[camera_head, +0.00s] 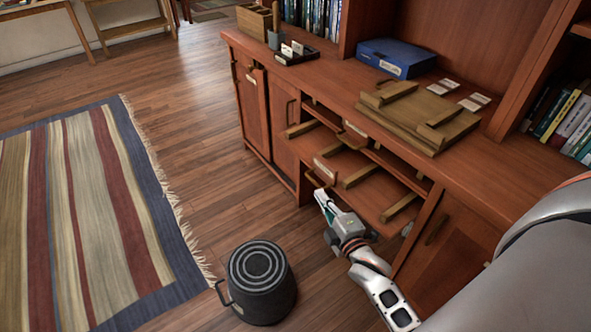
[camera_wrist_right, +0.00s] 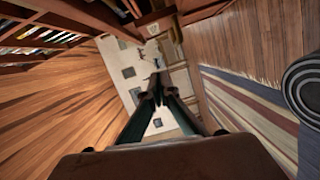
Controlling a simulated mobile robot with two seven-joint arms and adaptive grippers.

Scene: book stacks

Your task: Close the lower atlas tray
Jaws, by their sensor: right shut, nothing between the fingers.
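The lower atlas tray (camera_head: 374,198) is a reddish-brown wooden tray with lighter wooden bars. It sticks out of the middle bay of the cabinet (camera_head: 262,110) in the head view. Its label and handle are at its left front corner. My right gripper (camera_head: 321,195) is shut and empty, just in front of and beside this tray's front edge. I cannot tell whether it touches the tray. In the right wrist view the fingertips (camera_wrist_right: 158,84) are together with nothing between them. My left gripper is not in view.
Another tray or shelf with a label (camera_head: 356,130) lies above the lower one. A wooden board (camera_head: 405,110), blue box (camera_head: 396,57) and cards sit on the cabinet top. A dark round bin (camera_head: 260,285) stands on the floor near a striped rug (camera_head: 90,210). Floor between is clear.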

